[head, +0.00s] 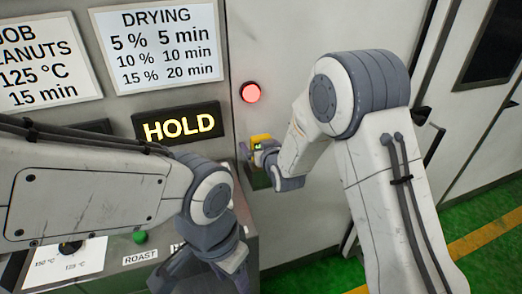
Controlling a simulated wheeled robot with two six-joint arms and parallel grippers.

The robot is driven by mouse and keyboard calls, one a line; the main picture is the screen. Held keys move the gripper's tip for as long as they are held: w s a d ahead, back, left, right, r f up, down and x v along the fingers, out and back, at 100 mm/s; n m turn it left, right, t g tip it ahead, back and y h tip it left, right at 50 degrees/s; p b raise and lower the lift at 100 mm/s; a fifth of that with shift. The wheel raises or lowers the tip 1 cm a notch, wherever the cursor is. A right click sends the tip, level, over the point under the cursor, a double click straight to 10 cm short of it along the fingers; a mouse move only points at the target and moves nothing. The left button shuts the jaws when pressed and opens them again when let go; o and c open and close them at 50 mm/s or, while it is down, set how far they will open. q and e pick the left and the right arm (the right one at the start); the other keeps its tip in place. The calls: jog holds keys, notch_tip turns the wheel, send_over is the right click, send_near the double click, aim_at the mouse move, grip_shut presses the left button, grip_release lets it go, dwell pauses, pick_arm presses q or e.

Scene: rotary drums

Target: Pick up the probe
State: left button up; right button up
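The probe appears to be the small yellow device with a tiny green display (260,141), upright against the grey machine front below the red lamp. My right gripper (254,154) is at the probe, and a grey finger shows at its left side. The wrist hides the probe's right and lower parts, so I cannot tell whether the fingers are closed on it. My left gripper (232,264) points down over the control console at the lower middle, away from the probe. Its fingertips are dark and partly cut off by my arm, so its opening is unclear.
A lit red lamp (250,92) and a HOLD display (178,124) are on the machine front. The console has a green button (139,237) and a ROAST label (140,257). A dark holder-like block (257,178) is below the probe. Green floor (478,205) lies at the right.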

jog(key=c, duration=1.3)
jog(key=shift+c, duration=1.2)
jog(key=shift+r, duration=0.15)
